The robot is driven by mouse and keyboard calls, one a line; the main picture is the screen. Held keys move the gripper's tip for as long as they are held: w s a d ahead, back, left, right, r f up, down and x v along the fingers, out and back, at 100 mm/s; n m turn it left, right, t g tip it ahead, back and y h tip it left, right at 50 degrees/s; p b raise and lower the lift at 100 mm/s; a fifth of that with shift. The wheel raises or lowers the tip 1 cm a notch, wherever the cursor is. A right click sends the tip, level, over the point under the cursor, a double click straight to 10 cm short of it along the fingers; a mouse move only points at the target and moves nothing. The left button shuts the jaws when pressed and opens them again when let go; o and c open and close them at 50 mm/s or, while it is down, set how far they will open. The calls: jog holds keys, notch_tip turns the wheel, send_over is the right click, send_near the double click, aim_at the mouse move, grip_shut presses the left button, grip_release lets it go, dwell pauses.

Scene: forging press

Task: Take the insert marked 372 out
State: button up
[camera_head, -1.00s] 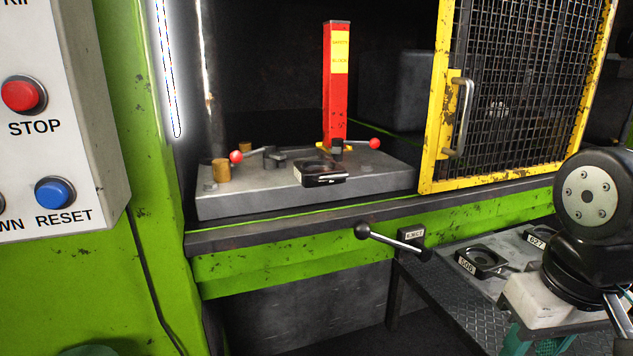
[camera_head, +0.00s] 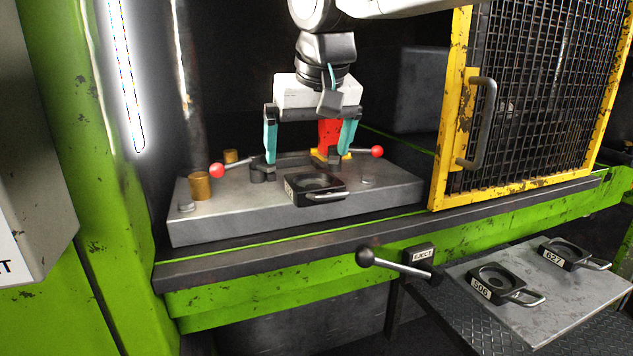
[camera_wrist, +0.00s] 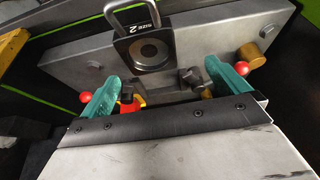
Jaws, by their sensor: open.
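A dark square insert (camera_head: 327,187) with a round recess and a bar handle sits on the grey die plate (camera_head: 215,217) inside the press. Its handle faces the front. In the wrist view the fingers (camera_wrist: 162,88) are spread to either side, clear of the insert.
Red-knobbed clamp levers (camera_head: 217,170) (camera_head: 377,151) flank the insert. A red safety block (camera_head: 329,133) stands behind my gripper. A yellow mesh guard (camera_head: 462,110) is at right. An eject lever (camera_head: 400,264) is in front. Inserts 506 (camera_head: 500,283) and 627 (camera_head: 568,254) lie on a side shelf.

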aim_at(316, 178)
jog(key=f, duration=0.2)
jog(key=w+f, duration=0.1)
jog(key=f, duration=0.1)
jog(key=w+d+f, duration=0.1)
jog(key=f, duration=0.1)
jog(key=shift+w+d+f, duration=0.1)
jog(key=shift+w+f, duration=0.05)
jog(key=shift+f, duration=0.05)
jog(key=shift+w+f, duration=0.1)
jog(key=shift+f, duration=0.3)
jog(key=c, duration=2)
jog(key=shift+o, duration=0.2)
jog(key=shift+r, duration=0.15)
